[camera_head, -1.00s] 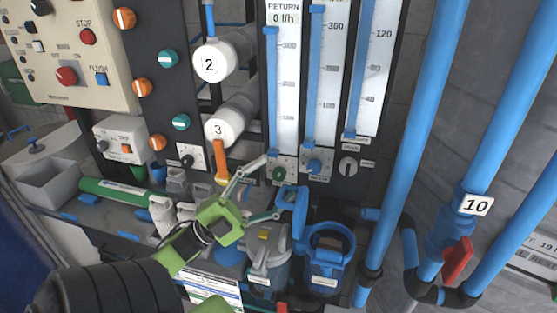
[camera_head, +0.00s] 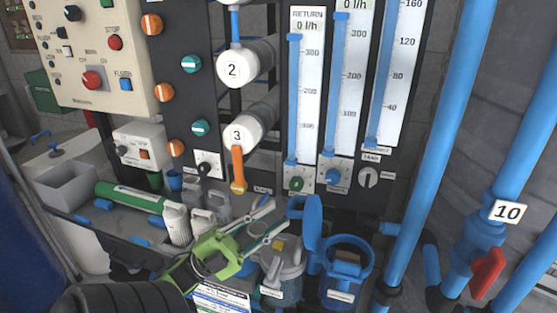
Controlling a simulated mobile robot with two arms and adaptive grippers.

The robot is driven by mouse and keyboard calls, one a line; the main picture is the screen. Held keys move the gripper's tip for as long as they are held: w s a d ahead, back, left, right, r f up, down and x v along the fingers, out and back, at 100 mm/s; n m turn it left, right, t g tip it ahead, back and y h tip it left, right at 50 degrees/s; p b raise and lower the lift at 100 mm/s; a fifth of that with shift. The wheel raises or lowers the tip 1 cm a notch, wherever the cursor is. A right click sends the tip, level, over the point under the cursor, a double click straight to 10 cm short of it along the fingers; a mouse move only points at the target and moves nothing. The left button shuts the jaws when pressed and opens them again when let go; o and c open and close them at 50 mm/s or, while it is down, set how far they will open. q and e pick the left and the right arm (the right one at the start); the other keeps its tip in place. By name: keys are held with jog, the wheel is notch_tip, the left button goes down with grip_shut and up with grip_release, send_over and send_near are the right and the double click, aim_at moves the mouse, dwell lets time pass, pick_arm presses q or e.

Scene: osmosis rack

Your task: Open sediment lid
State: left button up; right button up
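Two filter housings stand at the bottom middle. The right one has a blue rim (camera_head: 347,244), and its blue lid (camera_head: 313,222) stands upright on its left side. Something tan shows inside the opening. The left housing has a grey lid (camera_head: 289,257) with a yellow part on top, and it looks closed. Their labels are too small to read, so I cannot tell which is the sediment one. My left gripper (camera_head: 277,214), with a green body, is open with a narrow gap. Its fingertips are up and left of the grey lid; contact is unclear. My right gripper is not in view.
Flow meters (camera_head: 305,100) and a black panel stand behind. Blue pipes (camera_head: 433,150) with a red valve handle (camera_head: 487,273) rise on the right. An orange lever (camera_head: 238,168) hangs above my gripper. A green-and-white cylinder (camera_head: 130,196) and grey fittings lie left.

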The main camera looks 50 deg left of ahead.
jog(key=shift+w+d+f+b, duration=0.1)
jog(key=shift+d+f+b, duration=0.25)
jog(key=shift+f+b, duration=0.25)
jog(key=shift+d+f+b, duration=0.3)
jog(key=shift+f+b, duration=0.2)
jog(key=shift+b, duration=0.05)
pick_arm(q)
jog(key=shift+s+a+f, duration=0.1)
jog(key=shift+s+f, duration=0.3)
jog(key=shift+f, duration=0.45)
jog(key=shift+s+a+f, duration=0.1)
jog(key=shift+s+f, duration=0.3)
jog(key=shift+f, duration=0.4)
jog(key=shift+s+a+f, duration=0.1)
jog(key=shift+s+f, duration=0.3)
jog(key=shift+f, duration=0.45)
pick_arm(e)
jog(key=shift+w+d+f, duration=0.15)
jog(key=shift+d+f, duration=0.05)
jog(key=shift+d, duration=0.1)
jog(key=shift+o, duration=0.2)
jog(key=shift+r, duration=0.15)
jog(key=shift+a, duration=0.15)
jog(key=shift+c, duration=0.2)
